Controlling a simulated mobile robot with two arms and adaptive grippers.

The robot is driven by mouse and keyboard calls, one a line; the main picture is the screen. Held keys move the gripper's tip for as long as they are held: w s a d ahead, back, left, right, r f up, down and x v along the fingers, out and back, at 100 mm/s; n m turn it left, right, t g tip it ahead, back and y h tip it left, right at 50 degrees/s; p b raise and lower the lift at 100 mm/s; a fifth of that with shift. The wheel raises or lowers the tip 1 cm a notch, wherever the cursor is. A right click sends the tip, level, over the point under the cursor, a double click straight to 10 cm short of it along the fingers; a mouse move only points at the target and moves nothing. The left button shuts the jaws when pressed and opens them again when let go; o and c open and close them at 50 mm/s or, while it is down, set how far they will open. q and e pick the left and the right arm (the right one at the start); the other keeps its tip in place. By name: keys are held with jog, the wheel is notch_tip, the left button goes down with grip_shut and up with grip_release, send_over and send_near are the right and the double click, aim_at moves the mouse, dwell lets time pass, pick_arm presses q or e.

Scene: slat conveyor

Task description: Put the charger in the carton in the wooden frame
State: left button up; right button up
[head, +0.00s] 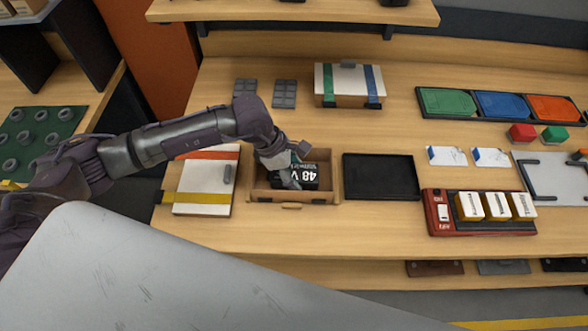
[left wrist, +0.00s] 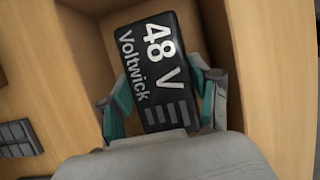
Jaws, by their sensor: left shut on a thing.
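A black block marked "48 V Voltwick" (head: 312,177), which I take for the charger, is inside an open tan box (head: 262,194) with raised walls, in the middle of the bench. My left gripper (head: 296,165) reaches down into the box and is shut on the block. In the left wrist view the teal-padded fingers (left wrist: 163,103) sit on both sides of the charger (left wrist: 160,65), inside the box walls (left wrist: 88,75). I cannot tell whether the block touches the box floor, or which part is carton and which is frame. My right gripper is not in view.
A black tray (head: 381,177) stands right of the box, and a white-topped case with a yellow band (head: 203,185) left. A strapped box (head: 348,88) is behind. A red unit with white-and-yellow blocks (head: 480,228) is at the right front. Bench in front of the box is clear.

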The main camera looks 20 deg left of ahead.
pick_arm(q)
jog(key=shift+f, duration=0.15)
jog(key=o, duration=1.2)
jog(key=shift+c, duration=0.2)
jog(key=shift+r, duration=0.2)
jog(key=b+v, duration=0.3)
jog(key=v, duration=0.8)
jog(key=shift+s+a+r, duration=0.1)
jog(key=shift+a+r, duration=0.05)
jog(key=shift+r, duration=0.3)
